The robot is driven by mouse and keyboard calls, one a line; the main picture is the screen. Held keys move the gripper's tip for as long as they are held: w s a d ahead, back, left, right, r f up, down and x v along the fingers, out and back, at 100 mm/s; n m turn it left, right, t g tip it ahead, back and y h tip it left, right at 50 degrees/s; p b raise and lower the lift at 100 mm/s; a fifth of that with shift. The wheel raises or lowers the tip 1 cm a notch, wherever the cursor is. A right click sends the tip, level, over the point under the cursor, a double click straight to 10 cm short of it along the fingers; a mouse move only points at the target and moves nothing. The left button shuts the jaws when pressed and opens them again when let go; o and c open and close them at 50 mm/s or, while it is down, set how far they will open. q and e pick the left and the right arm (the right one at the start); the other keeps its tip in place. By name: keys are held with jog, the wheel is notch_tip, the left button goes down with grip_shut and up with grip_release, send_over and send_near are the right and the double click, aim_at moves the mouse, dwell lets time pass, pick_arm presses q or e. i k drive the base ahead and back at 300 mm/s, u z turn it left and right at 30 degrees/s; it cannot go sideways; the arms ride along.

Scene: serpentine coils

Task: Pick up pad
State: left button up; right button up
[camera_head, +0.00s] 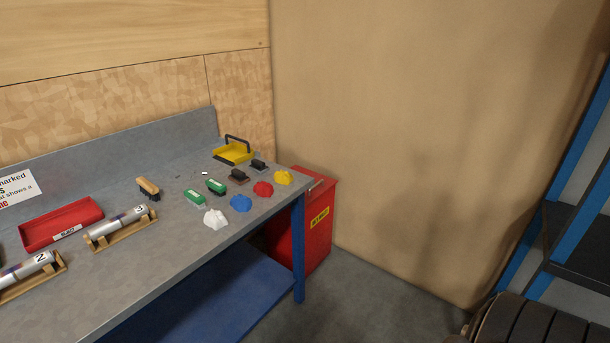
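Several small hand pads with grips lie at the right end of the grey workbench (140,262). Two have green tops: a nearer green pad (195,198) and a farther green pad (215,187). Behind them are a brown pad (238,177) with a dark grip and a grey pad (259,167) with a black grip. I cannot tell which one is the task's pad. Neither of my grippers is in view.
Crumpled white (215,219), blue (241,203), red (263,189) and yellow (283,178) cloths line the bench's right edge. A yellow tray (233,153), a brush (148,188), a red tray (62,224) and cylinders on wooden cradles stand nearby. A red bin (318,230) stands beside the bench.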

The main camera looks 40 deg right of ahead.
aim_at(239, 177)
jog(key=z, duration=2.2)
jog(key=i, duration=1.8)
jog(key=u, duration=3.3)
